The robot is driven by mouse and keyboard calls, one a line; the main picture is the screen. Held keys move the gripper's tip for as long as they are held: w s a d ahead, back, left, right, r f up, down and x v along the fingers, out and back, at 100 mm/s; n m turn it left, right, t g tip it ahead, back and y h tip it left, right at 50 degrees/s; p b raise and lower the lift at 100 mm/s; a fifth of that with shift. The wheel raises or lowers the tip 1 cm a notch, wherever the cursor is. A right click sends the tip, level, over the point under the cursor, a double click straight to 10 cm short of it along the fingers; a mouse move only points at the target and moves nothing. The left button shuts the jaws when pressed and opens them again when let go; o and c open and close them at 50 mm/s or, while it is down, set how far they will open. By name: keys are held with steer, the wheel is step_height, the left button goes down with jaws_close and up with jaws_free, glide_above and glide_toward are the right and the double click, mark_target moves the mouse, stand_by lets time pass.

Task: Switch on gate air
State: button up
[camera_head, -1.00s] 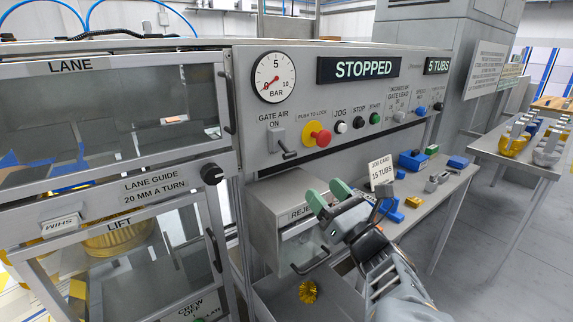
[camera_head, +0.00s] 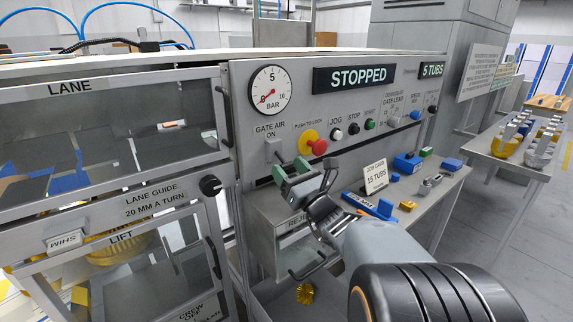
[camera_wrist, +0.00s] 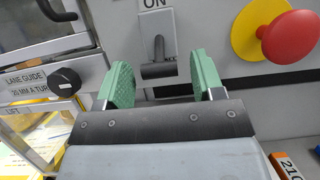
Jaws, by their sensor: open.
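The gate air switch (camera_head: 274,151) is a grey plate with a lever under the label "GATE AIR ON", on the grey panel left of the red button. In the wrist view the lever (camera_wrist: 159,58) hangs downward, with a dark crossbar at its low end. My gripper (camera_head: 290,170) has green fingertips and is open and empty. In the wrist view the gripper (camera_wrist: 163,80) has one finger each side of the lever's line, just below it, with no clear contact. The pressure gauge (camera_head: 269,90) has its needle at the low end.
A red push-to-lock button (camera_head: 319,146) on a yellow disc sits close right of the switch; it also shows in the wrist view (camera_wrist: 291,37). The reject box (camera_head: 290,232) juts out below. The lane guide knob (camera_head: 210,185) is at the left. The display (camera_head: 357,77) reads "STOPPED".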

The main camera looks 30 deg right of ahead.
steer(key=shift+w+a+r, duration=0.15)
steer(key=shift+w+r, duration=0.15)
steer(key=shift+w, duration=0.35)
steer(key=shift+c, duration=0.3)
